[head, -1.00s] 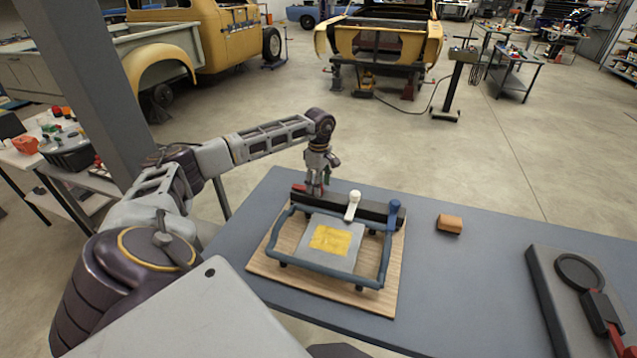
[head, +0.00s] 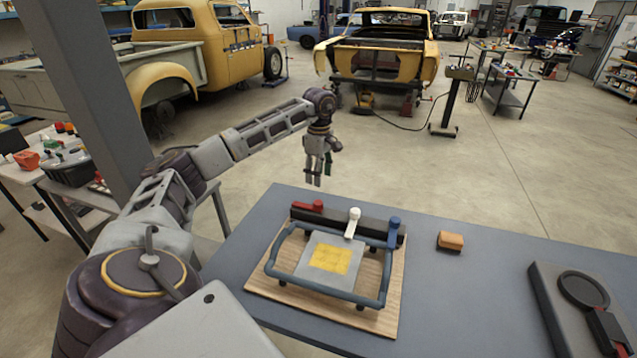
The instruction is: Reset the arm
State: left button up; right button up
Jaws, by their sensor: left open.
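My left arm reaches in from the left. Its gripper (head: 318,172) hangs pointing down, open and empty, in the air above the far left part of the table. Below it is a blue-framed fixture (head: 285,247) on a wooden board (head: 388,322). The fixture has a black bar at its back with a red lever (head: 308,206), a white lever (head: 353,222) and a blue lever (head: 393,231). The gripper is apart from the red lever. A grey plate with a yellow patch (head: 330,260) lies in the frame. My right gripper is not in view.
The grey-blue table (head: 480,290) also holds a small orange-brown block (head: 451,241) and a dark device (head: 583,290) with a round ring at the right. A grey post (head: 85,80) stands at the left, near a cluttered side table (head: 35,170). The table between block and device is clear.

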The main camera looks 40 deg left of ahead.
pick_arm(q)
jog(key=shift+r, duration=0.45)
dwell(0.4)
notch_tip(320, 180, up, 9)
jog(key=p, duration=0.9)
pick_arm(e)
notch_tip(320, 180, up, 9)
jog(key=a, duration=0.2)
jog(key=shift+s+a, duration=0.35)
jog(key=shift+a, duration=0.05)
pick_arm(q)
jog(key=shift+r, duration=0.2)
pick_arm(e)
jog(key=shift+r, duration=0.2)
